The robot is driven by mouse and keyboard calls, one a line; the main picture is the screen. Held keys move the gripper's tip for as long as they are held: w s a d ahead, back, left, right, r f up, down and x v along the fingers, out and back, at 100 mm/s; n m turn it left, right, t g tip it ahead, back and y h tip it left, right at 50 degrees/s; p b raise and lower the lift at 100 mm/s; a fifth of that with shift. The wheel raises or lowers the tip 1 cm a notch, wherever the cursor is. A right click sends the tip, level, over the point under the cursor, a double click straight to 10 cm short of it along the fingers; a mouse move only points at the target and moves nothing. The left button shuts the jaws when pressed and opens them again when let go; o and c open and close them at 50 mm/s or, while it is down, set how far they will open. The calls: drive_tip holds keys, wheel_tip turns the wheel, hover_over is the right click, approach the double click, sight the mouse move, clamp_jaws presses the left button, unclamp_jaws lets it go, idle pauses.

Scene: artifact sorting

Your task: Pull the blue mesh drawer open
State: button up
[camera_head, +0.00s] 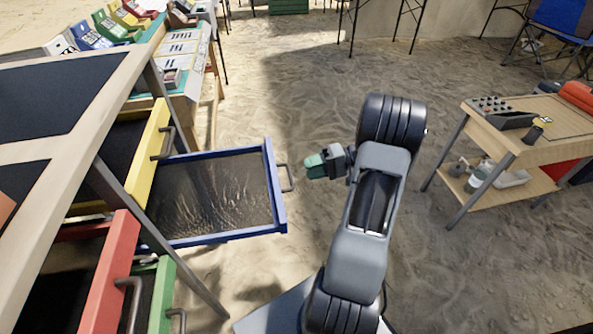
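The blue mesh drawer (277,212) sticks far out of the wooden rack on the left, with its mesh bottom in plain view and empty. Its grey handle (289,177) is on the right-hand front face. My gripper (312,167), with green fingertips, is just to the right of the handle and points left toward it. A small gap shows between the fingertips and the handle. The fingers are too small and seen too much from the side to show whether they are open or shut.
A yellow drawer (149,153), a red drawer (112,275) and a green drawer (163,297) stick out of the same rack (107,110). A wooden cart (540,150) with tools stands at the right.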

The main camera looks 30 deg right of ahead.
drive_tip(key=v, duration=0.6)
drive_tip(key=shift+d+p, duration=0.25)
drive_tip(key=shift+p, duration=0.2)
drive_tip(key=shift+s, duration=0.15)
wheel_tip(320, 180, down, 4)
drive_tip(key=s+a+m+g+h, duration=0.1)
drive_tip(key=s+m+g+h, duration=0.1)
drive_tip(key=s+m+h, duration=0.15)
drive_tip(key=s+a+r+n+h+p, duration=0.1)
drive_tip(key=a+r+n+h+p, duration=0.1)
drive_tip(key=a+r+p, duration=0.5)
drive_tip(key=s+a+r+n+h+p, duration=0.1)
drive_tip(key=a+r+n+h+p, duration=0.2)
drive_tip(key=r, duration=1.6)
drive_tip(key=s+a+r+n+h+p, duration=0.2)
drive_tip(key=a+r+h+p, duration=0.4)
drive_tip(key=a+r+p, duration=0.6)
drive_tip(key=r+p, duration=0.1)
drive_tip(key=p, duration=0.4)
drive_tip(key=shift+a+n, duration=0.3)
drive_tip(key=shift+n, duration=0.05)
drive_tip(key=shift+a+r, duration=0.1)
drive_tip(key=shift+a, duration=0.05)
